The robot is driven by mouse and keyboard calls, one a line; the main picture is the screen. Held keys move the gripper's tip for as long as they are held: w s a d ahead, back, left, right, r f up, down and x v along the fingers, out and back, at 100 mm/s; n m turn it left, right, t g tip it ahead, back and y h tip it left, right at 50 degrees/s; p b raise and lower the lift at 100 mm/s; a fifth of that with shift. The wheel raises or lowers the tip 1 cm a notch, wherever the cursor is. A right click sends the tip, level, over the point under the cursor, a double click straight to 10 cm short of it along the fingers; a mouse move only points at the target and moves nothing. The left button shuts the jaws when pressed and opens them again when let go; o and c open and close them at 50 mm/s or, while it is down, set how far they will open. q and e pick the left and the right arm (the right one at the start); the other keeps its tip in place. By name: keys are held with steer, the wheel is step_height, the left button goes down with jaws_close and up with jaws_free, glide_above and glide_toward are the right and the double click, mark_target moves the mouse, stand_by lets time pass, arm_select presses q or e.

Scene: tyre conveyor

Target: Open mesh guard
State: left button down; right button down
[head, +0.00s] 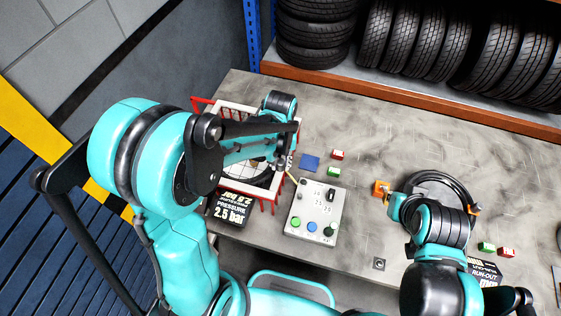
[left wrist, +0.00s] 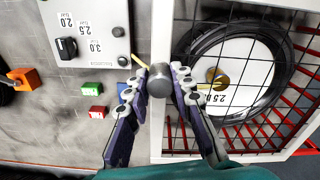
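The mesh guard (left wrist: 162,128) is a white frame with black wire mesh, in the right half of the left wrist view. In the head view its frame (head: 236,108) shows at the left of the table, partly behind my left arm. It lies over a black tyre with a white disc (left wrist: 243,50). A grey round knob (left wrist: 159,80) stands by the frame's left edge. My left gripper (left wrist: 160,76) has one finger on each side of this knob, close to it; firm contact cannot be told. In the head view the left gripper (head: 283,160) is small.
A control box (head: 315,209) stands right of the guard. Red bars (head: 202,103) surround the guard. Small red (head: 338,154) and green (head: 333,172) blocks and a blue square (head: 310,162) lie behind the box. A tyre shelf (head: 400,85) runs along the back. The table's middle is mostly clear.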

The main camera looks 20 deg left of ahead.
arm_select(q)
steer(key=a, duration=0.6)
steer(key=a+b, duration=0.1)
steer(key=a, duration=0.5)
steer(key=a+b, duration=0.1)
steer(key=a, duration=0.6)
steer(key=shift+w, duration=0.3)
steer(key=c, duration=1.3)
jaws_free()
steer(key=shift+r, duration=0.1)
step_height(320, 180, up, 12)
steer(key=shift+f, duration=0.2)
